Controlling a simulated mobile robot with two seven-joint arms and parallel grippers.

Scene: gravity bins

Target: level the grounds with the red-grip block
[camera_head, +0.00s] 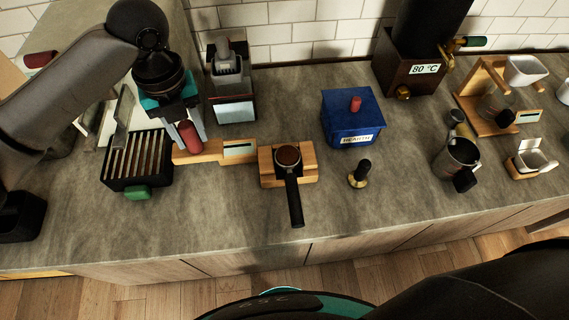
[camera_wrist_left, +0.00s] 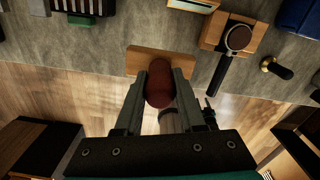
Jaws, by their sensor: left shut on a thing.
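My left gripper (camera_head: 190,139) is shut on the red grip (camera_wrist_left: 160,83) of a wooden block (camera_wrist_left: 146,61). In the head view the block (camera_head: 197,154) appears held above the counter, overlapping the left end of the wooden stand with a pale display (camera_head: 240,149). The portafilter's basket of dark brown grounds (camera_head: 288,156) rests on a wooden stand (camera_head: 267,171), its black handle towards the front edge. The grounds (camera_wrist_left: 239,38) show at the upper right in the wrist view, apart from the block. My right gripper is out of view.
A slotted black rack (camera_head: 137,160) with a green handle stands at left. A grinder-like machine (camera_head: 230,90) and a blue box (camera_head: 352,118) stand behind. A black-handled tamper (camera_head: 361,173) and a metal jug (camera_head: 456,158) stand at right. The front counter strip is mostly clear.

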